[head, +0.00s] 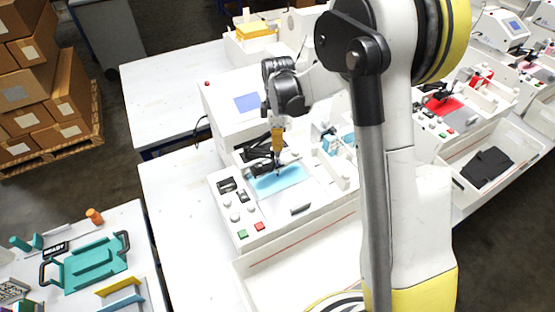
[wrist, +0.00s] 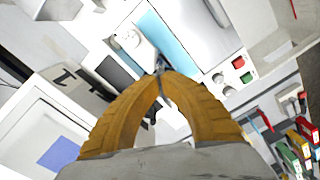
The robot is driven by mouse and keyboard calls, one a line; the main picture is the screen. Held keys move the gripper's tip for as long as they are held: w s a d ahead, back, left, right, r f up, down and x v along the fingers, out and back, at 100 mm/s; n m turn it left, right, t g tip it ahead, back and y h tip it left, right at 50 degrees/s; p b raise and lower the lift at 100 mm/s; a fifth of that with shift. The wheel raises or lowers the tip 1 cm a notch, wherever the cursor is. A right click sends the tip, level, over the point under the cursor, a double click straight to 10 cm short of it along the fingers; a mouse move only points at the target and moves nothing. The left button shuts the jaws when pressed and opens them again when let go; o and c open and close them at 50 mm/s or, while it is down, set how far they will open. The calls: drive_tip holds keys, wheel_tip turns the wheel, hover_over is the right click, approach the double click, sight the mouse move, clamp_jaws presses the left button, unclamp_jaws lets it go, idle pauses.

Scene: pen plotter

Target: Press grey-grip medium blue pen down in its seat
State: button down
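My gripper (head: 278,150) points straight down over the plotter's light blue sheet (head: 279,180). In the wrist view its orange fingers (wrist: 160,78) come together at the tips around a thin grey and bluish piece, which looks like the grey-grip blue pen (wrist: 160,66). A short dark blue part of it shows just below the fingertips in the head view. Its lower end is beside the black carriage arm (head: 262,170). The fingers hide most of the pen and its seat, so I cannot tell how deep it sits.
The white plotter (head: 226,211) has knobs and green and red buttons at its front left. A box with a blue screen (head: 247,103) stands behind it. A white tray (head: 300,262) is in front. A teal tray (head: 88,262) lies on the left table.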

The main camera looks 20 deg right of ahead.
drive_tip(key=shift+r+p, duration=1.1)
drive_tip(key=shift+r, duration=1.35)
